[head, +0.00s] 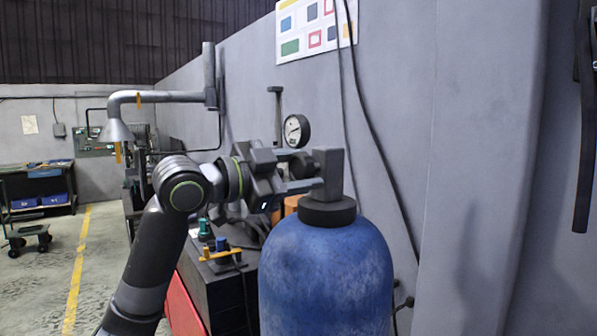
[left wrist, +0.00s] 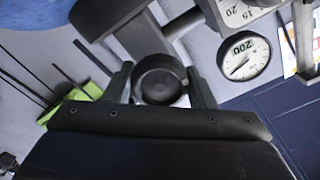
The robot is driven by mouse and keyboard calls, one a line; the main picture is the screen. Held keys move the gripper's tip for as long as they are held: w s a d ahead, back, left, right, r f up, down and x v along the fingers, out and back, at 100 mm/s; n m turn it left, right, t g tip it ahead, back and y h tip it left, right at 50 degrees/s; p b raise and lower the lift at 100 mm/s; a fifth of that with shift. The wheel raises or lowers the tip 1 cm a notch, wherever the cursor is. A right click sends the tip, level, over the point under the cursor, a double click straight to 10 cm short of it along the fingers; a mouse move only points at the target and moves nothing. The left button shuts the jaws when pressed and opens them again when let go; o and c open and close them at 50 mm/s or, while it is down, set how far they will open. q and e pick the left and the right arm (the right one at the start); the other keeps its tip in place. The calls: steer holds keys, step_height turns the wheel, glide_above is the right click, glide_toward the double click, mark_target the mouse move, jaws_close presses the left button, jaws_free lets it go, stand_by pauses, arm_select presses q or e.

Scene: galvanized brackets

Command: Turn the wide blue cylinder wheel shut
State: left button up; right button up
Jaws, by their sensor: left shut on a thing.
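The wide blue cylinder (head: 327,278) stands upright in the head view, with a dark collar and a grey valve block on top. Its dark round wheel (head: 301,164) sits on the left side of the valve. My left gripper (head: 305,172) reaches in from the left and is shut on the wheel. In the left wrist view the wheel (left wrist: 160,80) lies between the two fingers of my left gripper (left wrist: 160,88). A piece of the blue cylinder (left wrist: 25,30) shows at the upper left there. My right gripper is not in view.
A round pressure gauge (head: 296,130) is behind the valve, and it also shows in the left wrist view (left wrist: 243,57). A dark cabinet (head: 220,280) with small items stands left of the cylinder. Black cables hang on the grey wall (head: 420,120) behind.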

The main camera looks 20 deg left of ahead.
arm_select(q)
steer(key=m, duration=0.4)
steer(key=shift+m, duration=0.3)
steer(key=m, duration=0.3)
steer(key=shift+m+b, duration=0.35)
steer(key=shift+m, duration=0.05)
steer(key=m, duration=0.3)
steer(key=shift+m, duration=0.3)
steer(key=shift+r+m, duration=0.1)
steer(key=shift+m, duration=1.7)
steer(key=o, duration=1)
steer(key=shift+c, duration=0.2)
steer(key=shift+a+b, duration=0.1)
steer(key=shift+b, duration=0.2)
